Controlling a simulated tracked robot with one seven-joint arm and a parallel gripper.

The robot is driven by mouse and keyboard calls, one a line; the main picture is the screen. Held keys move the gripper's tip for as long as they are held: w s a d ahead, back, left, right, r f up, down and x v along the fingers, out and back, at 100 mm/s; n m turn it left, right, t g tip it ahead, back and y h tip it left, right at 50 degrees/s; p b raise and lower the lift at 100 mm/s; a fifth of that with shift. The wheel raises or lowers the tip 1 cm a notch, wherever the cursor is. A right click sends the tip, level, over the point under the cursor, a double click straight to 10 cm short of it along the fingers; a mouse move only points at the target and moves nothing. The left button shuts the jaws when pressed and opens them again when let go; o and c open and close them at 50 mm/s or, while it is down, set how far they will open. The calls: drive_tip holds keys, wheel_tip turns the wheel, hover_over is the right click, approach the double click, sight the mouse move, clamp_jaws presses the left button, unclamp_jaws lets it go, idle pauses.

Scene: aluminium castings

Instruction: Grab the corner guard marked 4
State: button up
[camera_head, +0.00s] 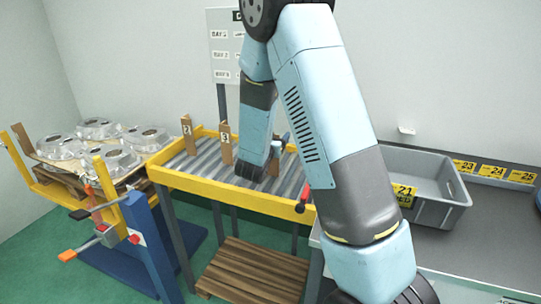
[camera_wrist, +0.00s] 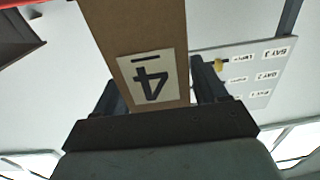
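The corner guard marked 4 (camera_wrist: 150,40) is a brown board with a white label, seen upside down in the wrist view. It lies between the two fingers of my gripper (camera_wrist: 160,92), with no clear gap on either side, so the gripper looks shut on it. In the head view a small brown part of this guard (camera_head: 273,166) shows on the roller table, mostly hidden by my arm. Guards marked 2 (camera_head: 188,134) and 3 (camera_head: 225,144) stand upright on the rollers to its left.
The roller table (camera_head: 240,196) has a yellow rim. Castings sit on a pallet stand (camera_head: 60,180) at left. A grey crate (camera_head: 440,212) stands on a bench at right, beside yellow number plates (camera_head: 492,171). A bay board (camera_head: 222,50) stands behind.

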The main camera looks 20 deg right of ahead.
drive_tip(key=c, duration=1.1)
drive_tip(key=shift+r, duration=0.15)
